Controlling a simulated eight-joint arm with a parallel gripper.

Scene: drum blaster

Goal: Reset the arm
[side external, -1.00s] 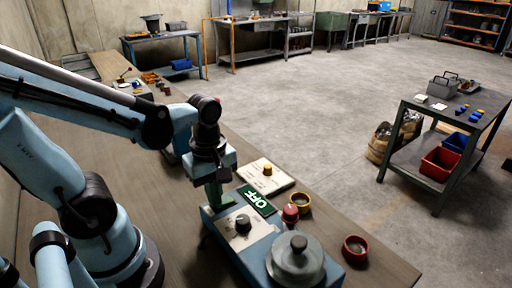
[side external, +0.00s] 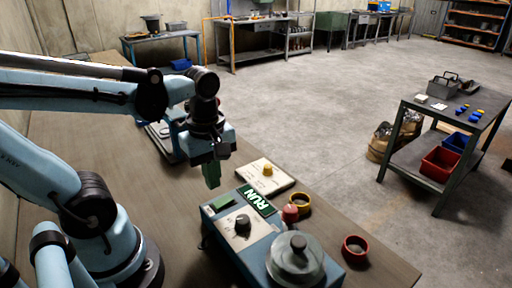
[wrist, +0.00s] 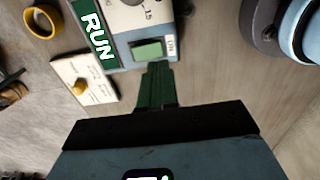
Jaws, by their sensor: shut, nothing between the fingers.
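The drum blaster (side external: 258,247) is a blue machine on the bench, with a round metal lid (side external: 296,262) and a black knob (side external: 243,222). Its green sign (side external: 257,200) reads RUN, also in the wrist view (wrist: 93,32). A red button (side external: 290,213) stands by the sign. My gripper (side external: 212,182) is shut and empty, with green fingers pointing down, above the bench and apart from the button.
A pale board with a yellow knob (side external: 267,170) lies beyond the machine. A yellow ring (side external: 301,203) and a red ring (side external: 355,247) lie on the bench (side external: 130,195) near it. A cart (side external: 425,172) stands apart at right.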

